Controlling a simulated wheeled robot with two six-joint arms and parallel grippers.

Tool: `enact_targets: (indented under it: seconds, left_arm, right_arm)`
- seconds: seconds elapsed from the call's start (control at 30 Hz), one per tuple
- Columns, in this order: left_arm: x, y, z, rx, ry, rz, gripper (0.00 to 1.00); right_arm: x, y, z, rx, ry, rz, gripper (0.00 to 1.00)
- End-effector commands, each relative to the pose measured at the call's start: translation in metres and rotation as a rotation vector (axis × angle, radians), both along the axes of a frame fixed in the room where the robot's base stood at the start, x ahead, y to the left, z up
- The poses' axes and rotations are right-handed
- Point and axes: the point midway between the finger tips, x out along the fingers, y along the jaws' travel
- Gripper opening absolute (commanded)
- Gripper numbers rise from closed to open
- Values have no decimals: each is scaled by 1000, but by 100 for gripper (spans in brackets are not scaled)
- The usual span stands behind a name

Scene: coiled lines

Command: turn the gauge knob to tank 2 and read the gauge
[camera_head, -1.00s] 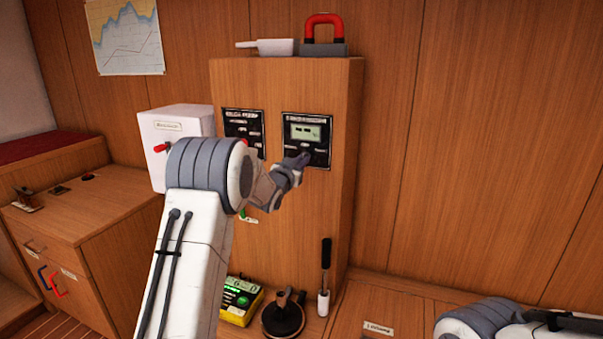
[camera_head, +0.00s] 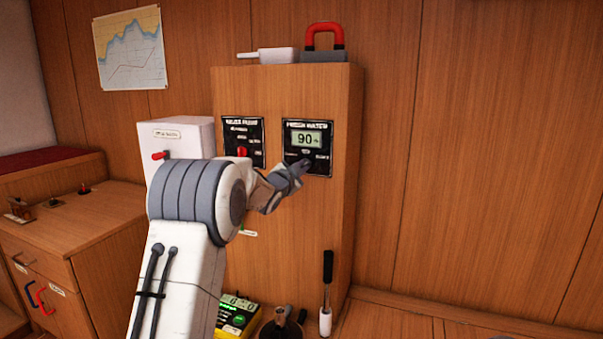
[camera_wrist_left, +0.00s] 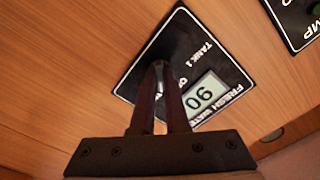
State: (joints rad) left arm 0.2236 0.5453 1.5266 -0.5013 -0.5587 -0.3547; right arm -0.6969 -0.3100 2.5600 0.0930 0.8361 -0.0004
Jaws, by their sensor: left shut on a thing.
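The fresh water gauge panel (camera_head: 318,170) is a black plate on the upright wooden cabinet. Its lit display (camera_head: 305,139) reads 90 %. The same display shows upside down in the left wrist view (camera_wrist_left: 206,97). My left gripper (camera_head: 302,167) is at the lower middle of the panel, shut on the gauge knob. The fingertips (camera_wrist_left: 158,68) cover nearly all of the knob, so I cannot tell which way it points. The label TANK 1 (camera_wrist_left: 207,46) shows beside the fingers; the opposite label is hidden in the wrist view. My right gripper is out of view.
A second black panel (camera_head: 243,130) with a red knob is left of the gauge. A white box (camera_head: 180,135) with a red lever is further left. A red-handled object (camera_head: 323,38) stands on top of the cabinet. The wall to the right is clear.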

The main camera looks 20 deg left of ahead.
Motion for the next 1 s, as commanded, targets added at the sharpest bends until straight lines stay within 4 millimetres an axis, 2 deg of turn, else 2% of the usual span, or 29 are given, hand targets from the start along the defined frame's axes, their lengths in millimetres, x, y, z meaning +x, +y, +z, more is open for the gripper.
enact_targets:
  seconds: [0.47,0.5,0.53,0.57,0.87,1.0]
  left_arm:
    - [0,0,-1,13,2,0,0]
    - [0,0,-1,13,2,0,28]
    - [0,0,-1,13,2,0,39]
    - [0,0,-1,13,2,0,42]
    - [-1,0,0,11,0,-1,42]
    - [-10,0,0,11,0,0,42]
  right_arm:
    - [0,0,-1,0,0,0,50]
    - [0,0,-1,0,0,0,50]
    - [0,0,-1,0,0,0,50]
    - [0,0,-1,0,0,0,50]
    - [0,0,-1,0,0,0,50]
    - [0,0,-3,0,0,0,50]
